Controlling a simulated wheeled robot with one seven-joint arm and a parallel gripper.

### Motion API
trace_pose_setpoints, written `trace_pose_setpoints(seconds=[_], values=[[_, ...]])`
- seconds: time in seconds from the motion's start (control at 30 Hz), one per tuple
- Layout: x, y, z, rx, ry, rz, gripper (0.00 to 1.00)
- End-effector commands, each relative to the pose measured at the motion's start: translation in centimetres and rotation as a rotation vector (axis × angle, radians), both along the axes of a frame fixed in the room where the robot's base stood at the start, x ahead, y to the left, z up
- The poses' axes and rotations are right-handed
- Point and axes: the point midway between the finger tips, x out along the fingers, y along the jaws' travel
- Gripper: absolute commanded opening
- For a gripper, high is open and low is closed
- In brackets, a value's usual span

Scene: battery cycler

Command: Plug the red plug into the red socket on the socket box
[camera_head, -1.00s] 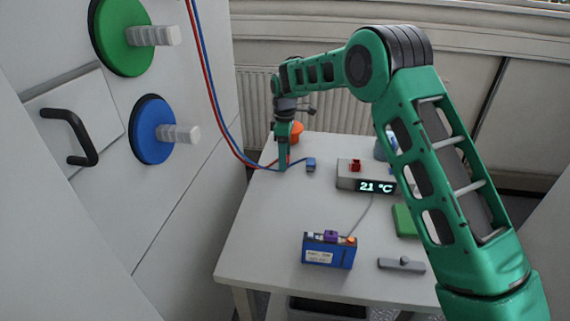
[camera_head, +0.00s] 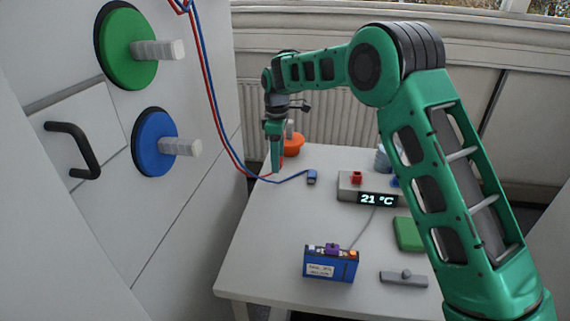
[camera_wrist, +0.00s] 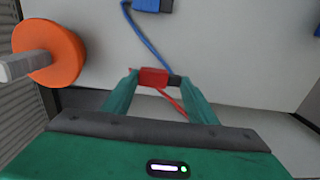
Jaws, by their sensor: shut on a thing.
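My gripper (camera_head: 276,168) is at the back left of the table. In the wrist view my gripper (camera_wrist: 154,80) is shut on the red plug (camera_wrist: 153,77), with a finger on either side and a red cable trailing from it. In the head view the plug is mostly hidden by my fingers. The socket box (camera_head: 346,193) stands at the back right of the table, apart from my gripper. It has a red socket (camera_head: 356,177) on top and a display reading 21 °C. A blue socket (camera_head: 394,182) shows partly behind my arm.
A blue plug (camera_head: 312,177) lies on the table between my gripper and the box; it also shows in the wrist view (camera_wrist: 152,5). A blue battery (camera_head: 331,264), grey bar (camera_head: 404,278) and green block (camera_head: 408,233) are nearer the front.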

Motion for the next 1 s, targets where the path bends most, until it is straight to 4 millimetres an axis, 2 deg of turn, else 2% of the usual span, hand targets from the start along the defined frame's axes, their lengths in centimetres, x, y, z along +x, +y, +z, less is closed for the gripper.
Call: trace_pose_setpoints(seconds=[0.1,0.3,0.57,0.77,1.0], values=[[-1.8,1.9,1.8,0.0,-0.003,0.001,0.33],[-4.2,4.3,3.7,0.0,-0.002,-0.001,0.33],[-5.4,5.5,4.7,-0.001,-0.001,-0.036,0.33],[-4.7,5.1,4.3,-0.002,-0.002,-0.262,0.33],[-3.4,4.1,3.5,-0.001,-0.003,-0.68,0.33]])
